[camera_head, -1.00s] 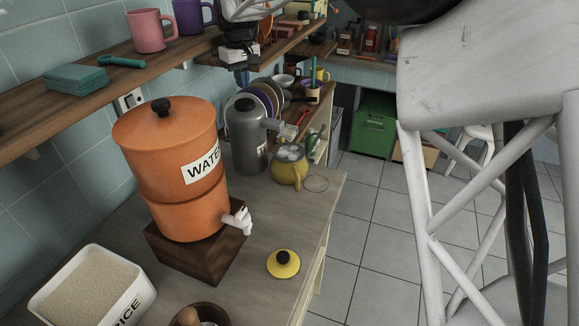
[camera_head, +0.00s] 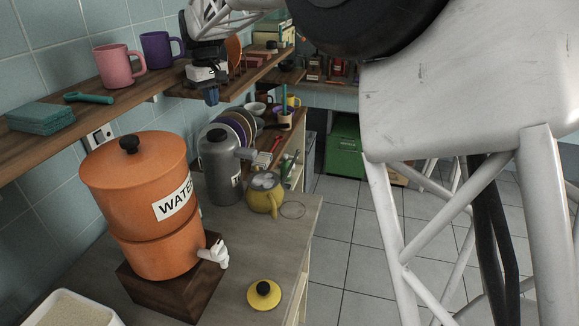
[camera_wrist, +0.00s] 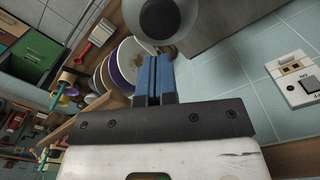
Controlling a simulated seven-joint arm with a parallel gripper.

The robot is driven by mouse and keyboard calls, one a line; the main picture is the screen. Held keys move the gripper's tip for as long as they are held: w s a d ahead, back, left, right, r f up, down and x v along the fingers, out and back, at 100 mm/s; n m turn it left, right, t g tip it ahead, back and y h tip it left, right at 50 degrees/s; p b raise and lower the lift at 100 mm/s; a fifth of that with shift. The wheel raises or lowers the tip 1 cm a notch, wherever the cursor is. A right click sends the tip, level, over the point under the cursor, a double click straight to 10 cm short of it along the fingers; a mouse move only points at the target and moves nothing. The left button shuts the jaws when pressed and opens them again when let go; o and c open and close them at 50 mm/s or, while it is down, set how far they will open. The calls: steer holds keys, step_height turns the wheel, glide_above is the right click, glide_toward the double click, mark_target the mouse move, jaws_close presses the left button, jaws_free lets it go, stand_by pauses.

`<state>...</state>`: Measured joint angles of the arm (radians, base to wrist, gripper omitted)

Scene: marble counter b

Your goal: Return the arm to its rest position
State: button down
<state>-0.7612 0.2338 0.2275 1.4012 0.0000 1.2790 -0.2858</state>
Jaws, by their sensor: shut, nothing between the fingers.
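My gripper (camera_head: 211,97) hangs in front of the wall shelf in the head view, above the grey metal canister. In the wrist view its blue fingers (camera_wrist: 154,80) are together with nothing between them. My white arm reaches to it from the top of the head view.
An orange water dispenser (camera_head: 140,195) stands on a wooden block. Behind it are the grey canister (camera_head: 218,172) and a yellow pot (camera_head: 265,198). A yellow lid (camera_head: 264,294) lies on the counter. Pink (camera_head: 119,66) and purple (camera_head: 160,50) mugs stand on the shelf (camera_head: 75,105).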

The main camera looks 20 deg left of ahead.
steer(key=s+d+r+m, duration=0.1)
steer(key=s+d+m, duration=0.15)
steer(key=d, duration=1.05)
steer(key=s+d+r+m+t, duration=0.15)
steer(key=s+d, duration=0.25)
steer(key=d, duration=0.9)
steer(key=s+d+r+m, duration=0.1)
steer(key=s+d+m, duration=0.15)
steer(key=d, duration=1.05)
steer(key=s+d+f+m, duration=0.2)
steer(key=s+d+f, duration=0.4)
steer(key=s+d, duration=0.5)
steer(key=s+d+f+m+t, duration=0.1)
steer(key=s+d+f+m, duration=0.2)
steer(key=s+d+f, duration=0.3)
steer(key=s+d, duration=0.5)
steer(key=s, duration=0.3)
steer(key=shift+s+d+m, duration=0.2)
steer(key=shift+s+m, duration=0.05)
steer(key=shift+m, duration=0.1)
